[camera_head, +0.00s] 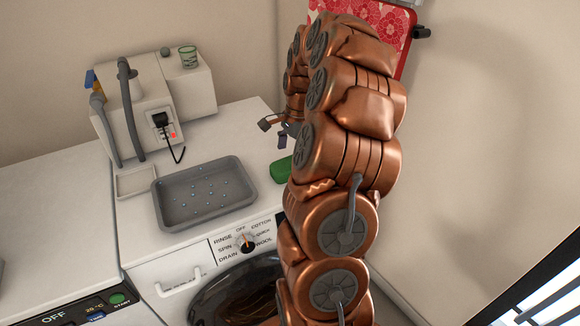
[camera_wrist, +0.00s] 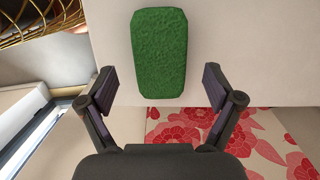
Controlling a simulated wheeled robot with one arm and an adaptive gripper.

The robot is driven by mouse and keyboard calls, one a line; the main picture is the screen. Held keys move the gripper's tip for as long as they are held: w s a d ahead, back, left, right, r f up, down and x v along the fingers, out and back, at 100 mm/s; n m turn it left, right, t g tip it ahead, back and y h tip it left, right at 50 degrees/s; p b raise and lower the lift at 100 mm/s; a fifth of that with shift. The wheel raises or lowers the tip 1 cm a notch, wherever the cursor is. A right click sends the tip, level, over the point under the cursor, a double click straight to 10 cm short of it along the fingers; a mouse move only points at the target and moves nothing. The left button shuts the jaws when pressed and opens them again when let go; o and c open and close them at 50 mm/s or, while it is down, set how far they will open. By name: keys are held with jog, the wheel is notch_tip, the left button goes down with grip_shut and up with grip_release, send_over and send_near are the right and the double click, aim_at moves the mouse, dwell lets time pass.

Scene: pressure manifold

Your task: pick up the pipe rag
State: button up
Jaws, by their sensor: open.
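A green, rough-textured oblong pad (camera_wrist: 158,52) lies flat on the white machine top; I take it for the pipe rag. In the head view the pad (camera_head: 281,170) is near the front edge, right of the grey tray, partly hidden by my arm. My gripper (camera_wrist: 158,85) is open, with one finger on each side of the pad's near end in the wrist view. The fingers look apart from the pad, and I cannot tell the height above it. In the head view my gripper (camera_head: 275,131) shows small beside my copper arm.
A grey tray (camera_head: 165,213) with small blue dots lies left of the pad. A red floral cloth (camera_head: 387,22) hangs at the back wall. The machine's dial (camera_head: 246,242) is on the front.

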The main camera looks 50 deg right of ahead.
aim_at(289, 163)
jog(key=shift+a+f+p, duration=0.15)
jog(key=shift+f+p, duration=0.15)
jog(key=shift+f, duration=0.7)
jog(key=shift+a+f+p, duration=0.15)
jog(key=shift+f+p, duration=0.15)
jog(key=shift+f, duration=0.65)
jog(key=shift+c, duration=0.4)
jog(key=c, duration=1.2)
